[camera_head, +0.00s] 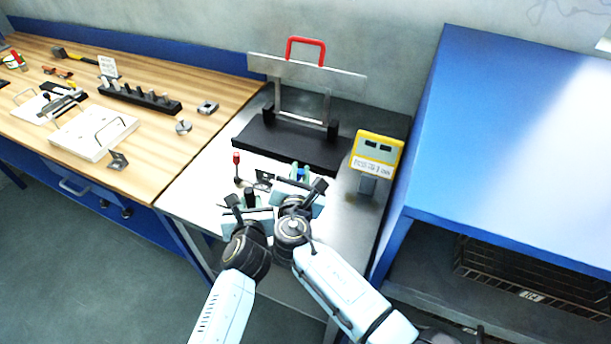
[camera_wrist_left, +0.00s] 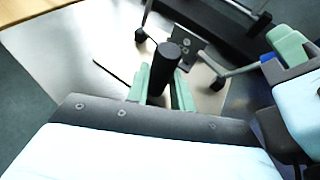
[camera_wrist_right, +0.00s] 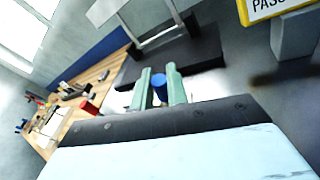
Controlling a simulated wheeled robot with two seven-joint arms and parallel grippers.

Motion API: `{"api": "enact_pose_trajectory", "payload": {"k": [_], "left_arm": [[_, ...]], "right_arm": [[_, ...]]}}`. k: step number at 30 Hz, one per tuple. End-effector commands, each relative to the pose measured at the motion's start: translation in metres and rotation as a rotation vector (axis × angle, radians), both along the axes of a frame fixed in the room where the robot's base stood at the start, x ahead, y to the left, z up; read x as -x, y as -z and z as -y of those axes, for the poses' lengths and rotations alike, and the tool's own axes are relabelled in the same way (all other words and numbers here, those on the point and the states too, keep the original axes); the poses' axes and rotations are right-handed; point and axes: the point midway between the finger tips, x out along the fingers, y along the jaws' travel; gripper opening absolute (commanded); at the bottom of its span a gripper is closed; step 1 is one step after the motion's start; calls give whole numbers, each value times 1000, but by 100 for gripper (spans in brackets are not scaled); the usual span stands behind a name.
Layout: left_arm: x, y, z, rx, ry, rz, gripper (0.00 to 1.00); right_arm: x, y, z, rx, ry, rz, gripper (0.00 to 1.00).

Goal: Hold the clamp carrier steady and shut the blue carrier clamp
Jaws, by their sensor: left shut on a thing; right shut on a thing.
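My left gripper (camera_head: 250,203) is shut on a black upright post (camera_wrist_left: 166,66), seemingly the clamp carrier's grip; it stands between the green fingers in the left wrist view. My right gripper (camera_head: 298,177) is shut on the blue handle of the carrier clamp (camera_wrist_right: 160,86), seen between its green fingers in the right wrist view. The blue tip also shows in the head view (camera_head: 302,171). A red-topped lever (camera_head: 237,159) stands upright left of the grippers. The carrier's body is mostly hidden by my grippers, and whether the clamp is shut cannot be told.
Behind stands a black base (camera_head: 285,143) with a metal frame and red handle (camera_head: 306,42). A yellow-framed display (camera_head: 376,152) is at right, beside a blue cabinet (camera_head: 500,130). A wooden bench (camera_head: 170,160) with tools and parts lies left. My grippers are close together.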

Motion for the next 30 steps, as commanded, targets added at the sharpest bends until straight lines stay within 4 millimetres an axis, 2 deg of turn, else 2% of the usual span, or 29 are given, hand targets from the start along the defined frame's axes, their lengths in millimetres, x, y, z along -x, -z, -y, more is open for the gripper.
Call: {"api": "enact_pose_trajectory", "payload": {"k": [9, 24, 25, 30], "left_arm": [[0, 0, 1, 1, 2, 1, 0], [0, 0, 1, 1, 2, 1, 0], [0, 0, 1, 1, 2, 1, 0], [0, 0, 1, 1, 2, 1, 0]], "right_arm": [[-2, -3, -9, 120, -1, -34, 0], [-2, -3, -11, 141, -3, -41, 0], [-2, -3, -11, 141, -3, -41, 17], [-2, -3, -11, 142, -1, -40, 37]]}}
